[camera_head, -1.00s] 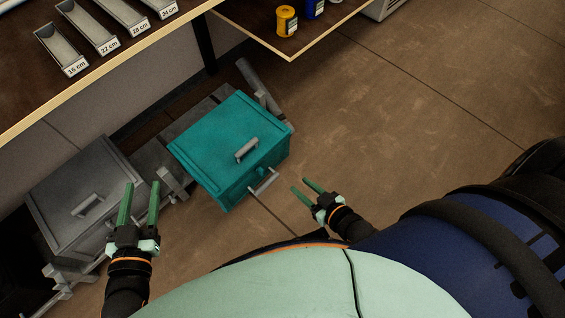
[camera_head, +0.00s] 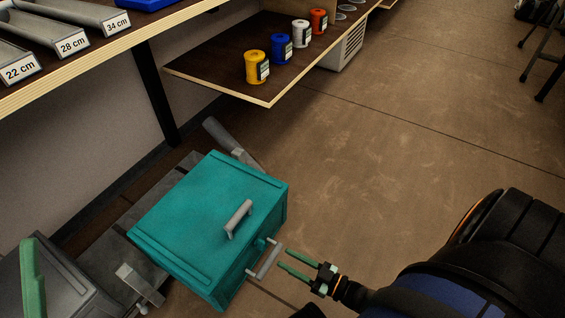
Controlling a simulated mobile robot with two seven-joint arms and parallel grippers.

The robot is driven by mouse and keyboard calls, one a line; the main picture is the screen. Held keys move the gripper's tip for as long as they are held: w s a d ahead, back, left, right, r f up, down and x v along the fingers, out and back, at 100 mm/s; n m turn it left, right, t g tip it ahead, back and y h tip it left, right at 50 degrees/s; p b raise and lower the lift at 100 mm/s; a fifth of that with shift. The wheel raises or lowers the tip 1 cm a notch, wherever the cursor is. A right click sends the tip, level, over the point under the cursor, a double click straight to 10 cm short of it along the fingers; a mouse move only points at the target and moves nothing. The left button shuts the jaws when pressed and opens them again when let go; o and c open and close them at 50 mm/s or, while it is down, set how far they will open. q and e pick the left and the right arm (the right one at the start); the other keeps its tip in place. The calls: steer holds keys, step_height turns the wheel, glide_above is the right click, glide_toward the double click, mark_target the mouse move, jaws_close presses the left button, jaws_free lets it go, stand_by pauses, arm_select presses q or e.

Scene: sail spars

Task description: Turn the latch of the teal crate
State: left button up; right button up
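The teal crate (camera_head: 195,222) stands low near the floor with its lid closed. A grey handle (camera_head: 238,219) is on the lid. On its front face are a grey bar handle (camera_head: 266,261) and a small teal fitting (camera_head: 261,244) that may be the latch; it is too small to tell how it is turned. My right gripper (camera_head: 284,259) is just right of the bar handle, its two green fingers apart, empty and pointing at the crate's front. It looks close to the bar; contact cannot be told.
A grey crate (camera_head: 65,283) sits left of the teal one. Above is a shelf with labelled trays (camera_head: 70,42). A lower shelf (camera_head: 205,76) holds several coloured spools (camera_head: 256,67).

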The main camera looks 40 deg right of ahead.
mark_target(265, 247)
steer(key=x, duration=0.7)
steer(key=shift+w+a, duration=0.1)
steer(key=shift+w, duration=0.05)
jaws_close()
steer(key=n, duration=1.8)
steer(key=shift+o, duration=1.2)
jaws_free()
